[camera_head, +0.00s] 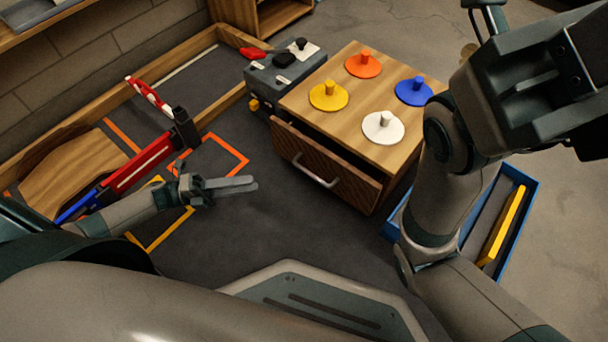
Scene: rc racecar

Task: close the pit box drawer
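The pit box (345,88) is a wooden cabinet with orange, yellow, blue and white knobbed discs on top. Its brown drawer (290,143) stands partly pulled out, with a dark gap behind the top of its front. A pale bar handle (315,172) is on the front. My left gripper (257,184) is left of and a little below the handle, apart from the drawer. Its two fingers point right and lie close together, with nothing seen between them. My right arm is raised at the right, beside the cabinet; its fingertips cannot be made out.
A blue tray (532,190) with a yellow bar lies right of the cabinet. A grey toolbox (262,88) stands at its left. A red and blue jack-like tool (135,170) lies behind my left forearm. The dark floor before the drawer is clear.

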